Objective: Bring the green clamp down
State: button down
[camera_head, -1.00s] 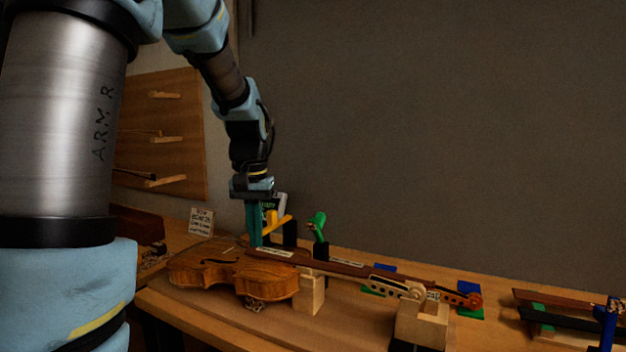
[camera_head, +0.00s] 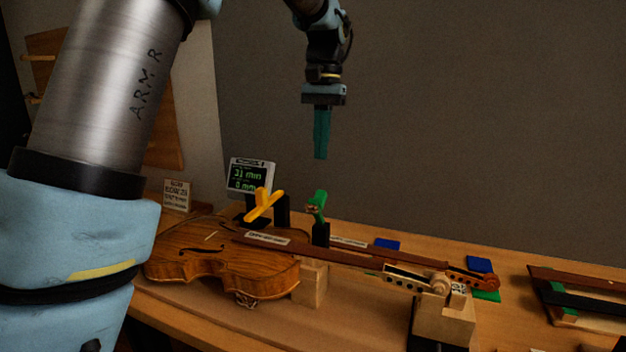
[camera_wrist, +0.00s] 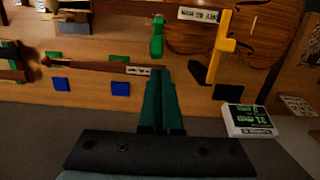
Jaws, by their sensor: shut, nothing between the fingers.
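The green clamp (camera_head: 317,206) stands upright on a black post behind the violin's neck, and its handle tilts up. It also shows in the wrist view (camera_wrist: 157,38), just beyond my fingertips. My gripper (camera_head: 320,157) hangs above the green clamp with its teal fingers pointing down, and a clear gap separates them. In the wrist view the two fingers (camera_wrist: 160,75) lie side by side, shut and empty. A yellow clamp (camera_head: 263,204) stands to the left of the green one. The violin (camera_head: 220,258) lies on the bench under the clamps' area.
A display (camera_head: 250,176) reading 31 mm and 0 mm stands behind the yellow clamp. Wooden blocks (camera_head: 311,285) support the violin neck. A small sign (camera_head: 177,195) stands at the left. Blue pads (camera_head: 387,244) lie at the back.

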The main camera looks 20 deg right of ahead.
jog(key=p, duration=0.1)
send_over(315, 197)
jog(key=w+d, duration=0.2)
jog(key=f, duration=0.4)
jog(key=shift+s+a+f, duration=0.15)
jog(key=shift+a+f, duration=0.1)
jog(key=shift+f, duration=0.15)
jog(key=shift+s+a+f+p, duration=0.35)
jog(key=shift+s+a+f, duration=0.15)
jog(key=shift+s+a, duration=0.15)
jog(key=shift+s+a+f, duration=0.3)
jog(key=shift+s+f, duration=0.05)
jog(key=shift+f, duration=0.15)
jog(key=shift+f, duration=0.15)
